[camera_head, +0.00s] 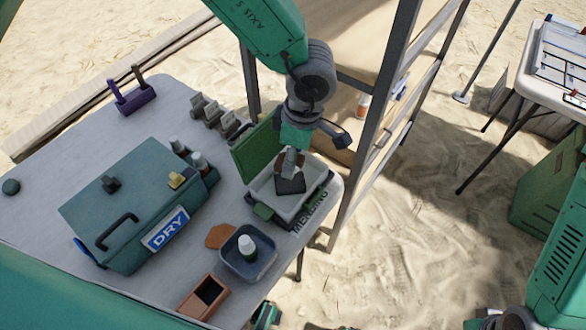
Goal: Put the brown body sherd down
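My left gripper (290,160) points down over a pale tray (262,203) marked MENDING at the table's right end. A brown body sherd (304,165) shows on both sides of its grey finger, and the gripper appears shut on it. The finger hides the sherd's middle. A dark square patch (290,185) shows right below, inside the tray; I cannot tell whether the sherd touches it.
An orange-brown flat piece (220,236) lies beside a blue tub (236,270) with a white-capped bottle. A teal box (140,190) marked DRY fills the table's middle. A green panel (255,150) stands behind the tray. A grey metal frame (375,115) rises close right of it.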

